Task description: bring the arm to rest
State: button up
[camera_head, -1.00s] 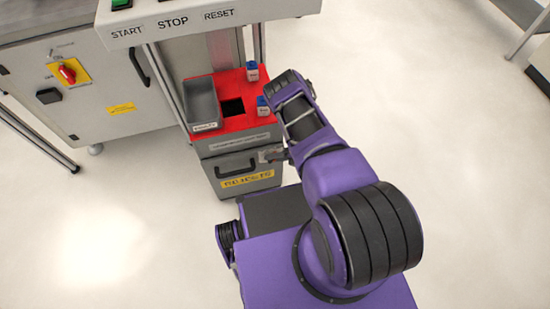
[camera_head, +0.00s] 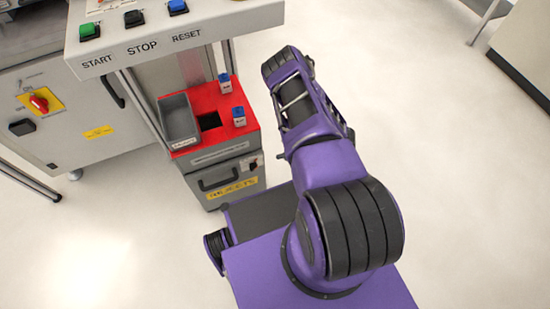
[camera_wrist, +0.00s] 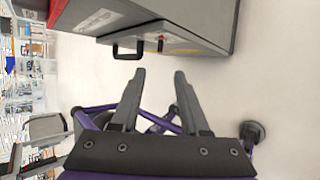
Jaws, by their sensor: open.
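My purple arm (camera_head: 325,165) reaches up from my base, with its bent part to the right of the grey cabinet. My gripper (camera_wrist: 159,72) is open and empty in the wrist view, its two grey fingers apart. Bare floor shows between the fingertips. The cabinet (camera_wrist: 185,22) with a black handle (camera_wrist: 127,50) is beyond the fingertips, and I see no contact with it. In the head view the gripper is mostly hidden by the arm.
The cabinet with the yellow REJECTS label (camera_head: 233,188) stands left of my arm. Its red top (camera_head: 222,133) carries a grey tray (camera_head: 179,122) and two small blue-capped items (camera_head: 239,116). A button panel (camera_head: 150,39) overhangs behind.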

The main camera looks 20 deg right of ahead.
jog(key=shift+v, duration=0.95)
